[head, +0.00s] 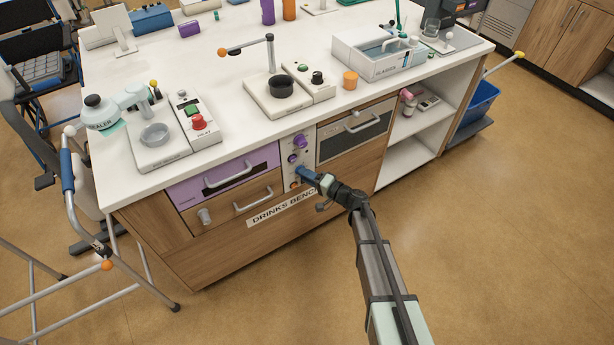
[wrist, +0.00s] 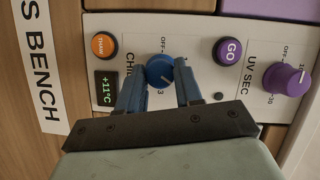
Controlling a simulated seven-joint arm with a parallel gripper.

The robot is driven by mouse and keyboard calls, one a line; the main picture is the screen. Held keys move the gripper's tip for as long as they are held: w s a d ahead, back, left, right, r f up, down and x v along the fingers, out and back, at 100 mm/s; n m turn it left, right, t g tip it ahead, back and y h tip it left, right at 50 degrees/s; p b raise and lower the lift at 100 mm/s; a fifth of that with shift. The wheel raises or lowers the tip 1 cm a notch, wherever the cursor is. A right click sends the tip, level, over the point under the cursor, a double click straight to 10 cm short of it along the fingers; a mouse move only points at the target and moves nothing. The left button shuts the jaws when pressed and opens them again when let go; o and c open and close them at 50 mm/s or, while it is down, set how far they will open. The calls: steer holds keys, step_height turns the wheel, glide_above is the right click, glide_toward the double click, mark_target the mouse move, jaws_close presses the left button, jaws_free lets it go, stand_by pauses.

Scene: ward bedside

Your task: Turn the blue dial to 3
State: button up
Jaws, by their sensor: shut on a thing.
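The blue dial (wrist: 160,70) sits on a pale control panel, between an orange THAW button and a purple GO button in the wrist view. A white pointer mark shows on the dial, and a printed 3 shows just beside it, near my gripper. My gripper (wrist: 159,84) has its two blue fingers on either side of the dial, shut on it. In the head view my gripper (head: 308,174) reaches the panel at the front of the drinks bench, and it hides most of the dial there. The exact pointer reading is hard to tell.
A green display (wrist: 107,88) reads +11°C beside the dial. The purple UV SEC dial (wrist: 285,80) and the GO button (wrist: 227,50) are close by. A purple drawer (head: 225,175) with a handle and an oven-like door (head: 352,132) flank the panel.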

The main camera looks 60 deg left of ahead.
steer(key=m+y, duration=0.1)
steer(key=m, duration=0.3)
steer(key=m+y, duration=0.1)
steer(key=m, duration=0.2)
steer(key=m+y, duration=0.2)
steer(key=m, duration=0.2)
steer(key=shift+f+m, duration=0.25)
steer(key=shift+m, duration=0.05)
steer(key=shift+m+t+y, duration=0.3)
steer(key=o, duration=1)
steer(key=shift+o, duration=0.2)
steer(key=shift+d, duration=0.15)
steer(key=v, duration=1.3)
steer(key=shift+d, duration=0.25)
steer(key=shift+w+f, duration=0.1)
